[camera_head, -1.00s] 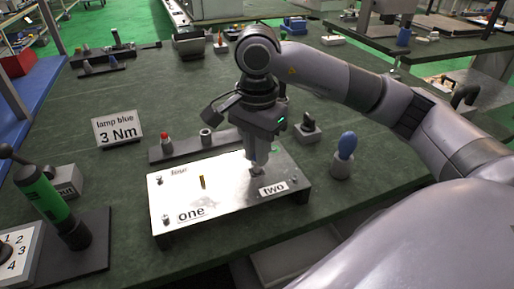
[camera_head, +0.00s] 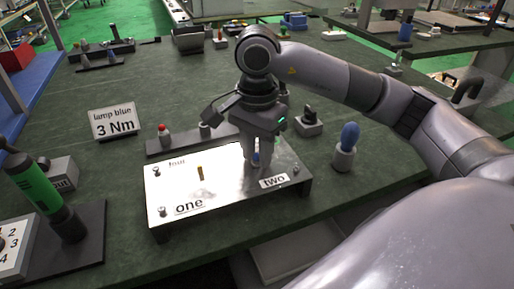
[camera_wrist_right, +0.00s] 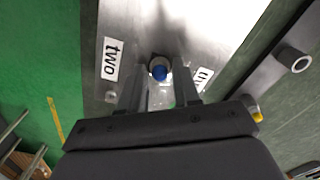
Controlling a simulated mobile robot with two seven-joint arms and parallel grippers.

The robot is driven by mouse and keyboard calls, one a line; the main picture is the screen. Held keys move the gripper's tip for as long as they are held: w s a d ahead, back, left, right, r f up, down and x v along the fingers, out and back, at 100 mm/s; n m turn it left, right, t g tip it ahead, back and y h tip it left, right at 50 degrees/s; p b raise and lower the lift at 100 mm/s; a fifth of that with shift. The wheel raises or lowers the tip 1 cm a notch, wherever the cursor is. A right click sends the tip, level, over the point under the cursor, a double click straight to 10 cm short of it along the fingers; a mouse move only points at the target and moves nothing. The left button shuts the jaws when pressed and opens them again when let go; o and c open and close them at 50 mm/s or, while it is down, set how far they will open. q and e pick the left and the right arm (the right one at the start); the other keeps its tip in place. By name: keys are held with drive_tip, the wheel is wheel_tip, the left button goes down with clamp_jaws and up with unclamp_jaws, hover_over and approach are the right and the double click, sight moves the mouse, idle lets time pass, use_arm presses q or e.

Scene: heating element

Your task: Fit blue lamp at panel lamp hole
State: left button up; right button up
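The panel (camera_head: 215,190) is a bright metal plate with labels "one", "two" and "four". My right gripper (camera_head: 257,160) points down over the panel's right part. Its fingers stand apart on either side of the lamp, also in the wrist view (camera_wrist_right: 161,85). Whether the lamp is fully seated in its hole is hard to tell. My left gripper is not in view.
A rack (camera_head: 180,142) behind the panel holds a red lamp (camera_head: 163,133). A sign (camera_head: 115,122) reads "lamp blue 3 Nm". A blue-topped item (camera_head: 349,136) in a grey holder stands right of the panel. A green tool (camera_head: 38,188) stands at left.

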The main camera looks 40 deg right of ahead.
sight(257, 153)
drive_tip(key=shift+o, duration=0.6)
wheel_tip(257, 153, up, 6)
drive_tip(key=shift+r+p, duration=0.1)
drive_tip(key=shift+p, duration=0.2)
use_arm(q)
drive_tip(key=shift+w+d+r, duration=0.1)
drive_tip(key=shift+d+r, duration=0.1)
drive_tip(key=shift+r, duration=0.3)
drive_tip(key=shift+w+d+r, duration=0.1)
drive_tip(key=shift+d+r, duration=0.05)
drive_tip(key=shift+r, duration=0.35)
use_arm(e)
drive_tip(key=shift+r, duration=0.55)
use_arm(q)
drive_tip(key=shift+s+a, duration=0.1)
use_arm(e)
drive_tip(key=shift+s+f, duration=0.1)
